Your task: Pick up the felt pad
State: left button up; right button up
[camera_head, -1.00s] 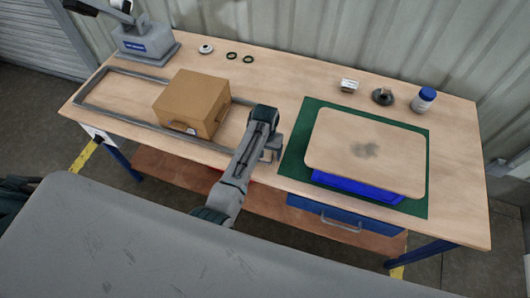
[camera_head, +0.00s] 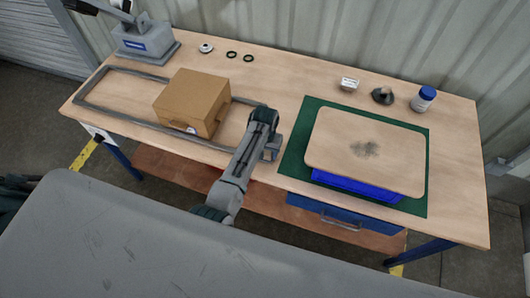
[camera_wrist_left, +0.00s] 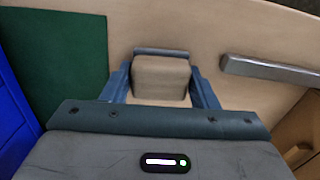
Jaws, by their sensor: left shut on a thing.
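My left gripper (camera_head: 272,150) is low over the bench, between the cardboard box and the green mat. In the left wrist view its two fingers (camera_wrist_left: 160,82) stand on either side of a small tan block with a grey strip along its far edge, which I take to be the felt pad (camera_wrist_left: 160,75). The gripper is shut on it. In the head view the gripper largely hides the pad. I cannot tell whether the pad touches the bench. My right gripper is not in view.
A tan board (camera_head: 340,140) with a dark smudge lies over a blue bin (camera_head: 355,187) on the green mat (camera_head: 293,160).

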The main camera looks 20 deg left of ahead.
pick_arm(q)
jog(key=shift+r, duration=0.35)
notch_tip(320, 180, up, 2)
jog(key=shift+r, duration=0.2)
jog(key=s+r, duration=0.1)
jog(key=s, duration=1.5)
jog(key=shift+r, duration=0.35)
jog(key=shift+o, duration=1)
jog(key=shift+f, duration=0.1)
jog(key=shift+c, duration=0.4)
